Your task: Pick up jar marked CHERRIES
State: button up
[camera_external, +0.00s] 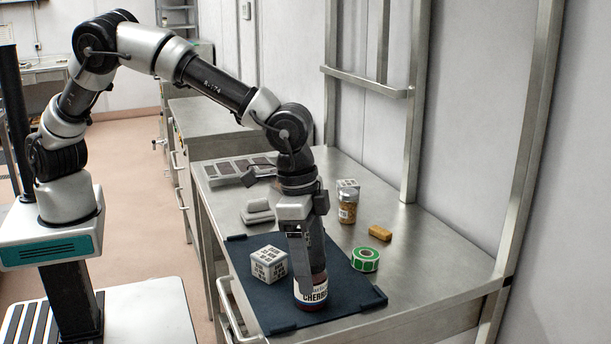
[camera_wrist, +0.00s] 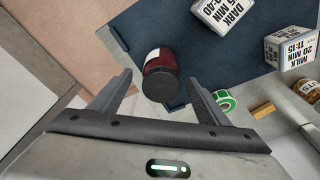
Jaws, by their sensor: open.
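The jar marked CHERRIES (camera_external: 312,292) stands on the dark blue mat (camera_external: 345,292) near its front edge. It has a white label with a red band and dark contents. In the wrist view the jar (camera_wrist: 160,72) shows its dark lid and part of its label, between the two fingers. My gripper (camera_external: 303,262) points down at the jar, and its fingers hide part of the jar's upper body in the external view. In the wrist view my gripper (camera_wrist: 161,84) is open, with a gap visible on each side of the lid.
A white printed cube (camera_external: 269,265) stands on the mat left of the jar. A grey tray (camera_external: 232,170) lies farther back.

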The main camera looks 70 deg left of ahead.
aim_at(314, 281)
jog(key=f, duration=0.4)
jog(key=shift+w+d+f, duration=0.1)
jog(key=shift+w+f, duration=0.05)
jog(key=shift+w, duration=0.05)
jog(key=c, duration=1.3)
